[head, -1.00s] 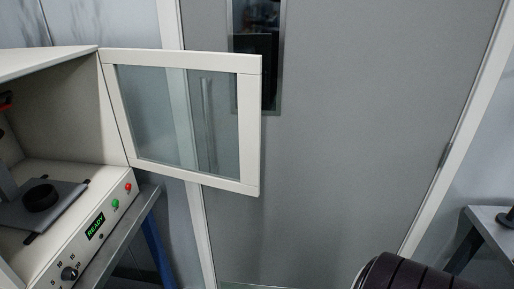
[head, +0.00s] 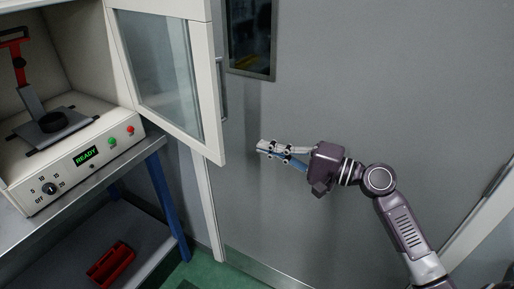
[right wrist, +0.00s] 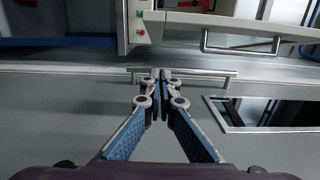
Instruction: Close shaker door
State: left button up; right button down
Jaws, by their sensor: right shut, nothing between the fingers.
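The shaker (head: 85,150) is a cream cabinet at the left in the head view. Its glass-paned door (head: 170,75) stands open, hinged on the cabinet's right side. The door's handle (head: 222,88) is on its outer face. It also shows in the right wrist view (right wrist: 240,42). My right gripper (head: 262,147) is shut and empty, to the right of the door's lower corner and apart from it. It also shows shut in the right wrist view (right wrist: 160,75). My left gripper is not in view.
The shaker stands on a metal table (head: 150,150) with blue legs. A red tray (head: 112,263) lies on the lower shelf. A grey room door (head: 370,80) with a small window (head: 250,40) is behind my right arm. Green floor shows below.

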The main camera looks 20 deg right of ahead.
aim_at(221, 146)
jog(key=w+a+p, duration=0.1)
jog(key=w+a, duration=0.1)
jog(key=a, duration=0.1)
jog(key=w+a+p, duration=0.2)
jog(key=a, duration=0.1)
jog(key=w+a+p, duration=0.1)
jog(key=a, duration=0.3)
jog(key=shift+w+p, duration=0.35)
jog(key=shift+w, duration=0.05)
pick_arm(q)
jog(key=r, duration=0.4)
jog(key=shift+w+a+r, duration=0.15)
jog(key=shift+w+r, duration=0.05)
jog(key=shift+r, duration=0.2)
pick_arm(e)
jog(key=shift+f, duration=0.1)
jog(key=shift+a, duration=0.1)
